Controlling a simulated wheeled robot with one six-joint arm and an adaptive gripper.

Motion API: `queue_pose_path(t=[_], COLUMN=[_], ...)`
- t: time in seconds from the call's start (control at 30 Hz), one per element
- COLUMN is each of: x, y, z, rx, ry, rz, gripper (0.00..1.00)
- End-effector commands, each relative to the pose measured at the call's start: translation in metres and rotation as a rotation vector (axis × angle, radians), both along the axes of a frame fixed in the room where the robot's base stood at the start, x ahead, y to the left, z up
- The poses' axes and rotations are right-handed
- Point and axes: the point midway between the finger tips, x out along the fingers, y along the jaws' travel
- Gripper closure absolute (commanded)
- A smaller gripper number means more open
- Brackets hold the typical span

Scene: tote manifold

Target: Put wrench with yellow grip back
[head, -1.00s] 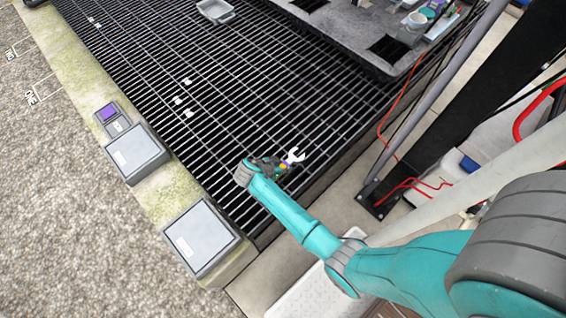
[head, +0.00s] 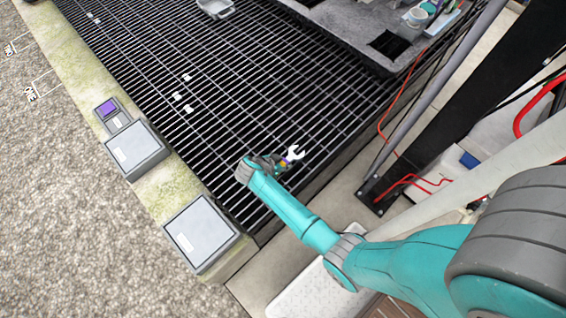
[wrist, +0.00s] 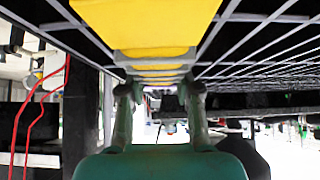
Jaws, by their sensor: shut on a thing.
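My gripper (head: 279,166) is shut on a wrench (head: 294,153) with a pale open-jawed head and a yellow grip. In the head view the wrench head sticks out beyond the fingers, over the dark grating. In the wrist view the yellow grip (wrist: 150,20) runs from the top of the picture down to between the two fingers (wrist: 160,92). The far part of the wrench is hidden behind the fingers there.
A dark metal grating (head: 200,110) fills the middle. A grey worktop (head: 350,35) with a cup (head: 415,18) and dark square openings stands at upper right. Grey boxes (head: 200,233) line the left kerb. A slanting pole (head: 440,95) and red cables (head: 415,180) are to the right.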

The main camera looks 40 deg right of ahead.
Motion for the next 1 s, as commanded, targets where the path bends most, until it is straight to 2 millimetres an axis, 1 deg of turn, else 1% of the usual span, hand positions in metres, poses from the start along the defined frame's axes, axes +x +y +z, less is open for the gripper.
queue_pose_path(t=[0.43, 0.47, 0.5, 0.53, 0.57, 0.87, 1.0], x=[0.0006, 0.0007, 0.0006, 0.0006, 0.0005, 0.0, 0.0002], y=[0.0, 0.0, 0.0, 0.0, 0.0, 0.0005, 0.0064], z=[-0.0074, -0.0072, -0.0072, -0.0072, -0.0072, -0.0072, -0.0007], rx=[0.0, 0.0, 0.0, 0.0, 0.0, 0.0, 0.0], ry=[-0.001, -0.001, -0.001, -0.001, -0.001, 0.0, -0.001], rz=[0.0, 0.0, 0.0, 0.0, 0.0, 0.0, 0.001], gripper=[1.0, 0.6, 0.5, 0.42, 0.38, 0.38, 0.38])
